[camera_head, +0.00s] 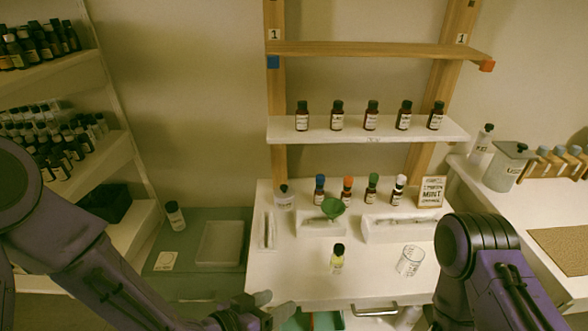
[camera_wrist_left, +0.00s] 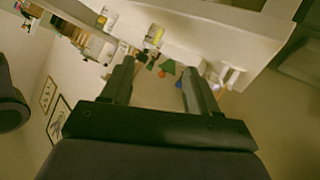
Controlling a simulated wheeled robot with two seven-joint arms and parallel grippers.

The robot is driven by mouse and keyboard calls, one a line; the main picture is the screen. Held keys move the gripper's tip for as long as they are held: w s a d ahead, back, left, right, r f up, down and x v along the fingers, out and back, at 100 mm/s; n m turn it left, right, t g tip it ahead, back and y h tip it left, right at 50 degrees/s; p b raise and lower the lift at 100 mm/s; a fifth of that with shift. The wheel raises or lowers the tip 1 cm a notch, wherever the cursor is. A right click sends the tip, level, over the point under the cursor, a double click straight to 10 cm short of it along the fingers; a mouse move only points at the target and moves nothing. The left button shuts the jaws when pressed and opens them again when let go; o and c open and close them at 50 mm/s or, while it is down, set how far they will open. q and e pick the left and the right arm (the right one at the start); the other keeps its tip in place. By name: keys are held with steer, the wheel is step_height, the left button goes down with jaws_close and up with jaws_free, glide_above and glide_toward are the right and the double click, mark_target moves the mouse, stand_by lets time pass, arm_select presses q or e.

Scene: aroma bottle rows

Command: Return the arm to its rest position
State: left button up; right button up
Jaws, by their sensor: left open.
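My left arm comes in from the left in the head view. Its gripper (camera_head: 272,305) is at the front left edge of the white worktable (camera_head: 300,287), with its fingers apart and nothing between them. In the left wrist view the two fingers (camera_wrist_left: 160,80) are also spread and empty. My right arm (camera_head: 490,270) shows at the lower right, and its gripper is out of the picture. A small bottle with pale yellow liquid and a black cap (camera_head: 337,262) stands upright on the worktable, apart from the left gripper. A clear glass beaker (camera_head: 410,262) is to its right.
Several brown bottles (camera_head: 371,117) line the wall shelf (camera_head: 290,129). Behind the beaker are bottles with coloured caps, a green funnel (camera_head: 333,207) and a mint sign (camera_head: 431,191). Shelves of bottles (camera_head: 75,50) stand left. A grey canister (camera_head: 508,166) is on the right counter.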

arm_select(q)
steer(key=s+a+f+n+g+y, duration=0.1)
steer(key=s+a+f+n+y, duration=0.3)
steer(key=a+f, duration=0.35)
steer(key=s+a+f+n+g+y, duration=0.1)
steer(key=a+f+n+y, duration=0.5)
steer(key=a, duration=0.3)
steer(key=s+a+f+g+y, duration=0.1)
steer(key=s+a+f, duration=0.3)
steer(key=s, duration=0.2)
steer(key=s+a+f+n+g+y, duration=0.1)
steer(key=s+a+f+g, duration=0.1)
steer(key=s+a+f, duration=0.2)
steer(key=s+a, duration=0.1)
steer(key=s, duration=0.2)
steer(key=shift+a+n+g, duration=0.2)
steer(key=shift+n+g, duration=0.1)
steer(key=shift+s, duration=0.1)
